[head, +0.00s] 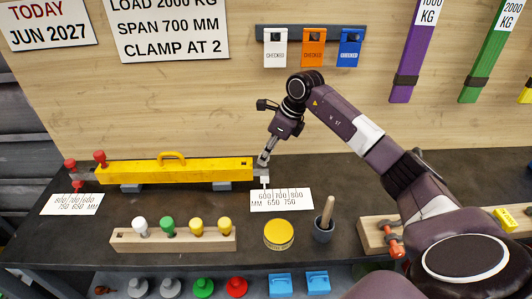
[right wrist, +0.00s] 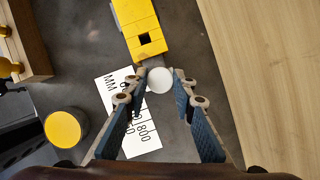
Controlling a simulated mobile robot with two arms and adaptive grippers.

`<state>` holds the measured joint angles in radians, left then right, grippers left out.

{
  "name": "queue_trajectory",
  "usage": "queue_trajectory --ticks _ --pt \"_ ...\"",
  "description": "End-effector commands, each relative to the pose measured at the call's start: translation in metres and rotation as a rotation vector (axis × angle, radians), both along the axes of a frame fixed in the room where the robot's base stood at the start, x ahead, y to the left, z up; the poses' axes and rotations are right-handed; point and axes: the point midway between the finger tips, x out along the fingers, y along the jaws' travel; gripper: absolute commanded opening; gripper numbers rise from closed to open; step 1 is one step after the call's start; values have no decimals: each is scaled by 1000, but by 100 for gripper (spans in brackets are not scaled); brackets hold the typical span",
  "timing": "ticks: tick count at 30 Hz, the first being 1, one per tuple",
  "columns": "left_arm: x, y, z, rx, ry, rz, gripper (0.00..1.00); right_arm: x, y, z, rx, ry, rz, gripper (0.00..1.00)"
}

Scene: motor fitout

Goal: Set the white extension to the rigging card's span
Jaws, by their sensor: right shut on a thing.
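The rigging card (head: 167,25) on the back wall reads LOAD 2000 KG, SPAN 700 MM, CLAMP AT 2. A yellow spreader beam (head: 180,171) lies on supports on the dark bench. The white extension (head: 264,180) is at its right end, with a white pointer by the 600 side of the right scale card (head: 282,199). In the right wrist view its round white knob (right wrist: 160,80) sits between the fingertips. My right gripper (head: 264,158) is shut on the knob, partly hiding the extension. My left gripper is not in view.
A left scale card (head: 72,204) lies below red knobs at the beam's left end. In front stand a peg block (head: 173,239), a yellow tin (head: 278,234) and a grey cup (head: 324,230) with a wooden handle. Tags (head: 312,48) and slings hang behind.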

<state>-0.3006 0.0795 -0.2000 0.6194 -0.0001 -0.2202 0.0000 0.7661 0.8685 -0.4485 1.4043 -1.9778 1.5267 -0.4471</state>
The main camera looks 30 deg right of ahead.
Motion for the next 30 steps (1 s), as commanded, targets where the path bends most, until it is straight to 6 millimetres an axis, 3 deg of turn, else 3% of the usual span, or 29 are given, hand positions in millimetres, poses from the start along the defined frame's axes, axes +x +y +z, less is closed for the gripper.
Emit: queue_trajectory --ticks 8,16,26,27,30 --pt "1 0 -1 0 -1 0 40 -2 -3 0 -1 -1 -2 0" --pt "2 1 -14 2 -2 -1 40 -23 -41 -2 -5 2 -6 0" --pt "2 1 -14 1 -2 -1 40 -26 -44 1 -1 -1 -2 0" --pt "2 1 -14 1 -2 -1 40 -26 -44 1 -1 -1 -2 25" --pt "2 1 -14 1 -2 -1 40 -26 -44 1 -1 -1 -2 36"
